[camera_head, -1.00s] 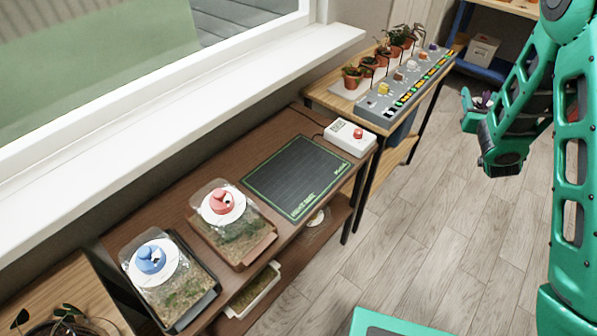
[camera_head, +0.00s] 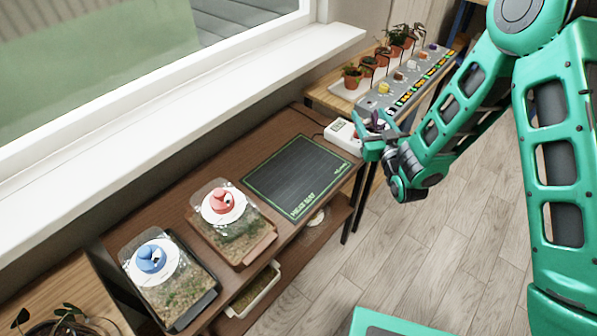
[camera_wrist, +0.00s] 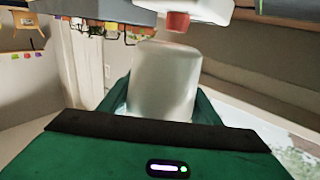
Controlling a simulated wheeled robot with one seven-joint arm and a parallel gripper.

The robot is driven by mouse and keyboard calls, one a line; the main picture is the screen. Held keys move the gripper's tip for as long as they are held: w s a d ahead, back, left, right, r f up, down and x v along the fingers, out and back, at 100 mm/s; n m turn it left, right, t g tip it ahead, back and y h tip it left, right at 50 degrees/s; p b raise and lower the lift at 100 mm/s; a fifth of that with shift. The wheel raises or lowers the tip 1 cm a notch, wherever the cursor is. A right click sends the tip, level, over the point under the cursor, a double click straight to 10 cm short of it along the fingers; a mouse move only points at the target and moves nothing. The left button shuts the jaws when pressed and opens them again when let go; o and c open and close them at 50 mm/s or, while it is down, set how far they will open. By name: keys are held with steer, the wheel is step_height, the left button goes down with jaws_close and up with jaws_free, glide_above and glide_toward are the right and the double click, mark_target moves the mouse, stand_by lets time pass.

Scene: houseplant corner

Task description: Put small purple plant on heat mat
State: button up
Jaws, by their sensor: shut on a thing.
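The heat mat (camera_head: 292,172) is a dark, gridded rectangle with a green border, lying flat and empty on the brown table. My gripper (camera_head: 369,134) is near the table's right edge, beside the mat and close to the white control box. It is shut on the small purple plant (camera_head: 377,121), of which only a dark purplish bit shows in the head view. In the wrist view, a plain whitish pot (camera_wrist: 165,80) sits between the green fingers; its leaves are hidden there.
A white control box (camera_head: 341,134) with a red knob stands at the mat's far right corner. Potted plants (camera_head: 352,77) and a grey panel (camera_head: 400,85) occupy the back table.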

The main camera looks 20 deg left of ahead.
steer(key=s+a+r+n+g+y, duration=0.2)
steer(key=s+a+n+g+y, duration=0.1)
steer(key=s+a, duration=0.9)
steer(key=s+a+r+n+g+y, duration=0.2)
steer(key=s+a+y, duration=0.1)
steer(key=s+a, duration=0.8)
steer(key=shift+w+d+f, duration=0.9)
steer(key=shift+w+f, duration=0.7)
steer(key=shift+f, duration=0.2)
steer(key=shift+w+d+f, duration=0.9)
steer(key=shift+w+f, duration=0.65)
steer(key=shift+f, duration=0.3)
steer(key=shift+w+d+f, duration=0.9)
steer(key=shift+w+f, duration=0.7)
steer(key=shift+f, duration=0.2)
